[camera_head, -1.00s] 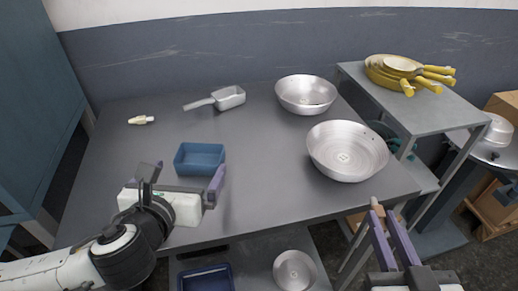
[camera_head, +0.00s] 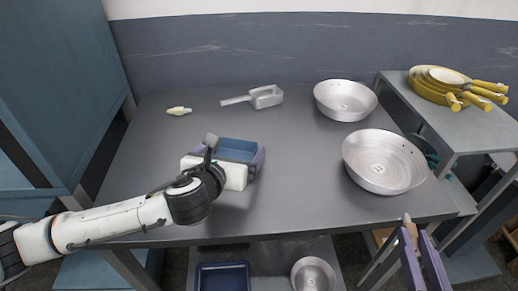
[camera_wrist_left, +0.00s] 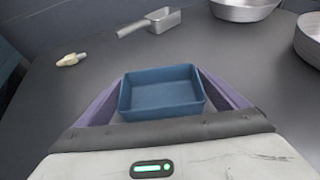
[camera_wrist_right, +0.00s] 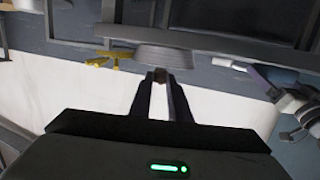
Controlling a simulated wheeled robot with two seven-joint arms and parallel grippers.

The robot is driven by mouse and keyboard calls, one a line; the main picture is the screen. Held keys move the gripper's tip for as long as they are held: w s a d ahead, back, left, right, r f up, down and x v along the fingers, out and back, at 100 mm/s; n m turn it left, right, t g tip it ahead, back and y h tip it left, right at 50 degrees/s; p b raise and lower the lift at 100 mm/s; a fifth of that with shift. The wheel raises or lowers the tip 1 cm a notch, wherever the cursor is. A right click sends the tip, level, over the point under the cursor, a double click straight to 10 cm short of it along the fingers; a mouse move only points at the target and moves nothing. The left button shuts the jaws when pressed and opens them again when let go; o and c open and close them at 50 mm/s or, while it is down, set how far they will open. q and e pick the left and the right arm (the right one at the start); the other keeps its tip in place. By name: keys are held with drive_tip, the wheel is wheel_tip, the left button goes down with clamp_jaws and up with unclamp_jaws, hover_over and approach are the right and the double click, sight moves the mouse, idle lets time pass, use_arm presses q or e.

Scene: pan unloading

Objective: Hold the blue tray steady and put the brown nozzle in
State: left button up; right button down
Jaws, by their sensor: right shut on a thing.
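The blue tray (camera_head: 238,149) sits on the grey table near its front left; in the left wrist view the tray (camera_wrist_left: 162,97) looks empty. My left gripper (camera_head: 236,156) is at the tray's near side, its purple fingers spread along the tray's left and right sides. I cannot tell if they touch it. My right gripper (camera_head: 413,234) is off the table's front right edge, shut on the small brown nozzle (camera_head: 408,223). The nozzle also shows between the fingertips in the right wrist view (camera_wrist_right: 159,75), mostly hidden by them.
A cream-coloured piece (camera_head: 179,111) and a grey scoop (camera_head: 266,97) lie behind the tray. Two metal pans, one farther (camera_head: 345,100) and one nearer (camera_head: 383,162), stand to the right. Yellow-handled pans (camera_head: 448,85) sit on a side stand. The table's middle is clear.

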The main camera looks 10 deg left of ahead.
use_arm(q)
drive_tip(key=c, duration=0.7)
